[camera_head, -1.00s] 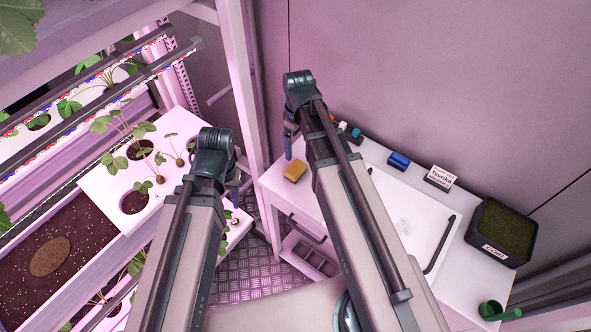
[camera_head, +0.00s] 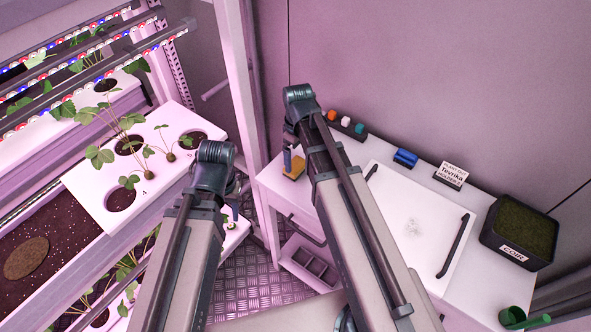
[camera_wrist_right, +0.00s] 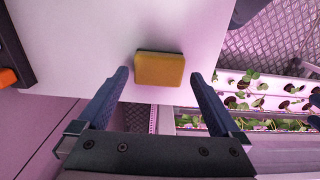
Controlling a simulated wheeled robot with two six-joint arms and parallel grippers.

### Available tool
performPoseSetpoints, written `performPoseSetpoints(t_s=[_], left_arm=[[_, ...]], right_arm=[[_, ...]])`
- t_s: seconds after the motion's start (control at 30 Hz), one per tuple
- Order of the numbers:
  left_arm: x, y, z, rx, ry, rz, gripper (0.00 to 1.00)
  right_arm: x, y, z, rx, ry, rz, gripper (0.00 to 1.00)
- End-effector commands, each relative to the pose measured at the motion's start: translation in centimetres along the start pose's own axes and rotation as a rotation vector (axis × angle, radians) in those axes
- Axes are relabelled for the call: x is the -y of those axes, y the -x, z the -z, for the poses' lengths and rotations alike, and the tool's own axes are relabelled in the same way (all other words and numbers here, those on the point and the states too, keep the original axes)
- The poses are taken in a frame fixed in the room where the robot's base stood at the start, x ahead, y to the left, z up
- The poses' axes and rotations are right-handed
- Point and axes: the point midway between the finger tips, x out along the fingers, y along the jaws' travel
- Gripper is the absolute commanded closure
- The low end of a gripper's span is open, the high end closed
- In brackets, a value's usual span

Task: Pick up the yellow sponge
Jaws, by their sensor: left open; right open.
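The yellow sponge (camera_head: 297,167) lies on the left end of the white worktop (camera_head: 270,178), and part of it is hidden behind my right gripper (camera_head: 289,160). In the right wrist view the sponge (camera_wrist_right: 160,69) shows whole, yellow with a dark underside layer. There my right gripper (camera_wrist_right: 160,84) is open and empty, its two blue fingers on either side below the sponge, with the sponge just beyond the fingertips. My left gripper (camera_head: 230,200) is at the left, near the plant rack, away from the sponge; its fingers are mostly hidden by the wrist.
A plant rack (camera_head: 85,185) with strawberry seedlings stands at the left. On the worktop are a dark holder with coloured caps (camera_head: 346,124), a blue object (camera_head: 405,157), a label card (camera_head: 452,175), a black coir tray (camera_head: 490,232) and a green cup (camera_head: 512,318).

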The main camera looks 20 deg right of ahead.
Motion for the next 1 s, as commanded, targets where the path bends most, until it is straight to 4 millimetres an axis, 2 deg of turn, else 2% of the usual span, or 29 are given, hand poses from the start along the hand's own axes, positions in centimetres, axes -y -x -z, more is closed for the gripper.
performPoseSetpoints(t_s=[0.4,0.7,1.0], left_arm=[[-0.5,-4.9,0.3,0.000,0.001,0.000,0.51],[-0.5,-4.8,0.3,0.000,0.001,0.000,0.51],[-0.5,-4.8,0.3,0.000,0.001,0.000,0.51]], right_arm=[[-0.1,-4.9,0.0,0.000,0.000,0.000,0.00],[-0.1,-4.9,0.0,0.000,0.000,0.000,0.00],[-0.1,-4.9,0.0,0.000,0.000,0.000,0.54]])
